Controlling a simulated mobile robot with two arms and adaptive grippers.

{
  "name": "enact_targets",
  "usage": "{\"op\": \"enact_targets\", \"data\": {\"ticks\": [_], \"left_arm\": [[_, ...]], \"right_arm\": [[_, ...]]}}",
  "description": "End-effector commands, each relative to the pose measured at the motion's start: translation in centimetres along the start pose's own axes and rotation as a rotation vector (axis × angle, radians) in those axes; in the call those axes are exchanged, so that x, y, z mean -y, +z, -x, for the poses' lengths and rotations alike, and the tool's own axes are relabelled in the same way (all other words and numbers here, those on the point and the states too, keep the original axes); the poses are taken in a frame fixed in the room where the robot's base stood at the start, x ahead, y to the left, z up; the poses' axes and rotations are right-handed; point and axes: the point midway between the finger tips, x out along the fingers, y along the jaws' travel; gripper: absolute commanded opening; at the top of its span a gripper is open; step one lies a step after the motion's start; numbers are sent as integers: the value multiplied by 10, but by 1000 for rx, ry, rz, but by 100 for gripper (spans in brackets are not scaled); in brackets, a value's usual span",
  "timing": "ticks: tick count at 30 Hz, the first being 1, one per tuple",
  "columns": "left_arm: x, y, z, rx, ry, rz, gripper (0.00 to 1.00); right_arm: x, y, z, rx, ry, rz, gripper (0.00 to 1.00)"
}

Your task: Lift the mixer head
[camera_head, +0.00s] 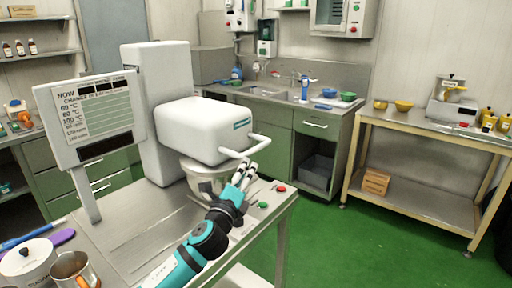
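The mixer head (205,130) is a white rounded block with a pale loop handle (262,140) at its front right. It sits level over a pale bowl (190,170), against a tall white column (162,95). My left gripper (247,168) is just below and in front of the handle, with its fingertips pointing up towards it. Its two fingers show a small gap with nothing seen between them, so it looks open. I cannot tell whether a fingertip touches the handle. My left wrist and the gripper hide part of the bowl side and table. My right gripper is not in view.
A display panel (95,115) stands on a post left of the mixer. A green button (263,205) and a red button (281,189) are on the table right of my gripper. A steel mug (72,270) and a white pot (28,262) stand at the lower left. Green floor (350,245) is clear at right.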

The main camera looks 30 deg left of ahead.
Motion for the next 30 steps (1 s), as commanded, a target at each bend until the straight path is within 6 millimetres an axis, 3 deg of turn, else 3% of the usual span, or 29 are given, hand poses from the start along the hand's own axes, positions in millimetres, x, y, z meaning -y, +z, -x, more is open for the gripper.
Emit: {"op": "enact_targets", "data": {"ticks": [9, 15, 29, 30], "left_arm": [[1, 1, -70, 2, 2, 4, 40], [0, 0, -98, 1, 3, 3, 40], [-1, -1, -108, -1, 2, 3, 40], [-1, -1, -108, -1, 2, 3, 35]], "right_arm": [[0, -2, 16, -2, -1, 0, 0], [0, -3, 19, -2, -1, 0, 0], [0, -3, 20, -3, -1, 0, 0], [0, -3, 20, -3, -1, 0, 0]]}}
